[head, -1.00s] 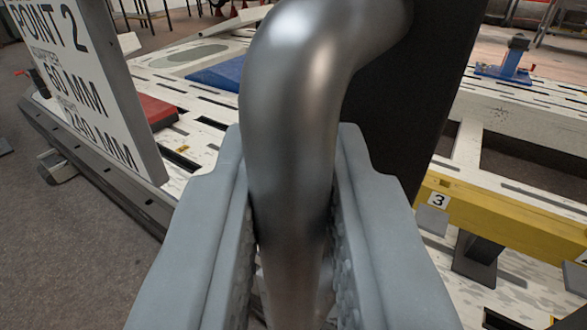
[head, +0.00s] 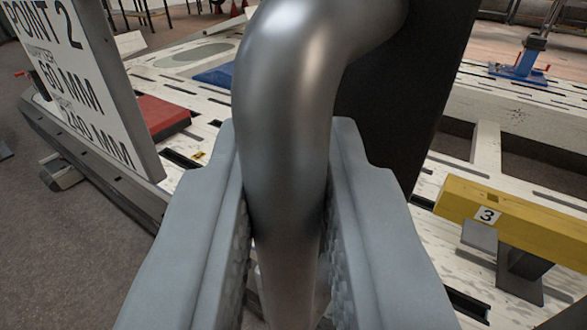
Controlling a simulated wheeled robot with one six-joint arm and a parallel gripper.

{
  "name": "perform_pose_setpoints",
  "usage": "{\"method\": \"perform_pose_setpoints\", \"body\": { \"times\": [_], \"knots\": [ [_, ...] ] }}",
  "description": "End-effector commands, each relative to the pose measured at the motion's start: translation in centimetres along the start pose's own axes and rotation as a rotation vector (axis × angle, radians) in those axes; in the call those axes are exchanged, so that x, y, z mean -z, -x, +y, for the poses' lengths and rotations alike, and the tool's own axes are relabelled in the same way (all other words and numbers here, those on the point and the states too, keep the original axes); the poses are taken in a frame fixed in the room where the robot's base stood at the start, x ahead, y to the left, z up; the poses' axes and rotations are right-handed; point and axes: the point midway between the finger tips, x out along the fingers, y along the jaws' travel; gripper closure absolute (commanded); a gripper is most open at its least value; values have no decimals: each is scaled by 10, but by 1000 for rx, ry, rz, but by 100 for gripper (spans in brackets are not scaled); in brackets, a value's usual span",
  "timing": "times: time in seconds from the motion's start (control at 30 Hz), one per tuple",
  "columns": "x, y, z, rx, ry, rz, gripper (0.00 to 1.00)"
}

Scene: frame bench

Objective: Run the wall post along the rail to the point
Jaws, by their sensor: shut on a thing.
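A thick, bent metal handle (head: 284,105) stands in the middle of the head view, its upper end curving right toward a tall dark post (head: 408,95), which I take as the wall post. My gripper (head: 286,150) has its two grey jaws on either side of the handle's upright part, shut on it. The handle hides part of the post, and the post's foot is hidden.
A yellow bar (head: 540,228) marked 3 lies to the right, close to the post. A red block (head: 165,116) and a blue piece (head: 218,74) sit on the slotted pale bench frame (head: 478,145). A blue clamp-like fixture (head: 522,65) stands at the far right. Grey floor (head: 45,230) is open at left.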

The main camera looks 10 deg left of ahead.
Motion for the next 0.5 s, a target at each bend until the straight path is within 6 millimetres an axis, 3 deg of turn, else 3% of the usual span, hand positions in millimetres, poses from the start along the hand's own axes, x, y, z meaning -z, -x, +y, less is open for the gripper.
{"method": "perform_pose_setpoints", "body": {
  "times": [0.5],
  "knots": [
    [-1,-55,-84,2,-1,1,100]
  ]
}}
